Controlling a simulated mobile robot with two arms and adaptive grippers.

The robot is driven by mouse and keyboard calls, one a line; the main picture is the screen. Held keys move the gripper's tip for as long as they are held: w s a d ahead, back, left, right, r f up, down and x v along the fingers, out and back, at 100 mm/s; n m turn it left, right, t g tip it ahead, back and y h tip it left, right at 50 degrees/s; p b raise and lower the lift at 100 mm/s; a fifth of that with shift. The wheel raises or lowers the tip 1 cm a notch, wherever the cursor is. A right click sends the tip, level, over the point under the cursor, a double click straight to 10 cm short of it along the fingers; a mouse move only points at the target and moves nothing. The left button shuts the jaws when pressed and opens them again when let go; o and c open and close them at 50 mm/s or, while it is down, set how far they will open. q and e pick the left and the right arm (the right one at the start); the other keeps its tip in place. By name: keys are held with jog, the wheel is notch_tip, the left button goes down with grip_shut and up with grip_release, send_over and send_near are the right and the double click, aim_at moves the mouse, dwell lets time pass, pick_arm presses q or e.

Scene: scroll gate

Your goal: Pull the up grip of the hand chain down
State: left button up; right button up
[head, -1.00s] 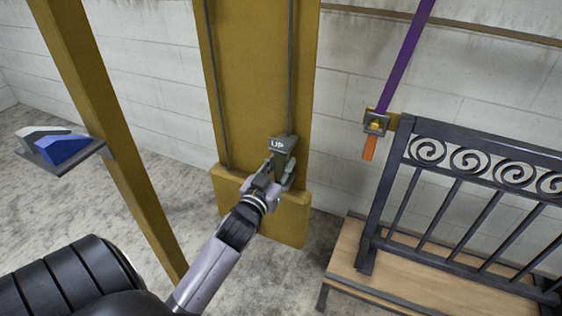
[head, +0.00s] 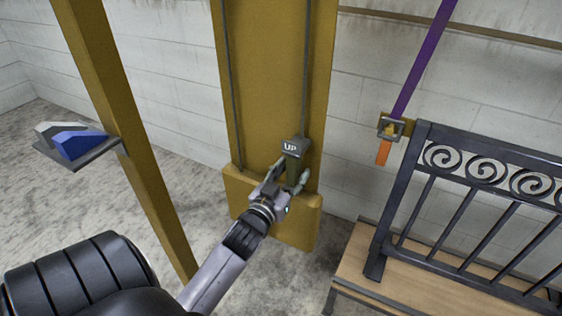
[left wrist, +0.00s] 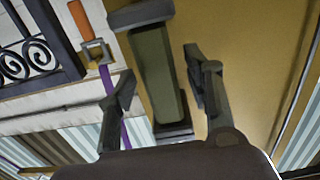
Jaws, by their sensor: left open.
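The up grip (head: 293,148) is a grey-green block with a dark cap marked "UP". It hangs low on the right-hand hand chain (head: 306,75), in front of the yellow post. My left gripper (head: 289,176) is open at the lower part of the grip, and its fingers hide some of it. In the left wrist view the green body of the grip (left wrist: 158,75) lies between the two spread fingers of my left gripper (left wrist: 160,64). A clear gap shows on each side, and I see no finger closed on it. My right gripper is not in view.
The yellow post (head: 268,90) carries a second chain strand (head: 231,90) on its left. A purple strap (head: 425,55) with an orange end (head: 383,152) hangs at right, beside a black scrolled railing (head: 480,172) above a wooden platform (head: 425,285). A yellow pole (head: 110,110) stands left.

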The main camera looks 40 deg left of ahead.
pick_arm(q)
jog(key=v, duration=1)
jog(key=shift+s, duration=0.35)
jog(key=s+d+f+m+g+h+p, duration=0.1)
jog(key=s+d+f+g, duration=0.15)
jog(key=f, duration=1.05)
jog(key=s+d+f+g+h, duration=0.2)
jog(key=d+f+g, duration=0.1)
jog(key=f, duration=0.9)
jog(key=s+d+f+m+g+h+p, duration=0.1)
jog(key=s+d+f+g, duration=0.15)
jog(key=f, duration=1.05)
jog(key=s+d+f+m+g, duration=0.1)
jog(key=s+f+g, duration=0.1)
jog(key=s+f, duration=0.3)
jog(key=s+d+f+m+g+p, duration=0.1)
jog(key=s+f+g, duration=0.2)
jog(key=s, duration=0.9)
jog(key=s+d+f+m+g, duration=0.1)
jog(key=s+f+g, duration=0.2)
jog(key=s+f, duration=0.5)
jog(key=shift+s+f+p, duration=0.25)
jog(key=shift+f+p, duration=0.05)
jog(key=shift+p, duration=0.1)
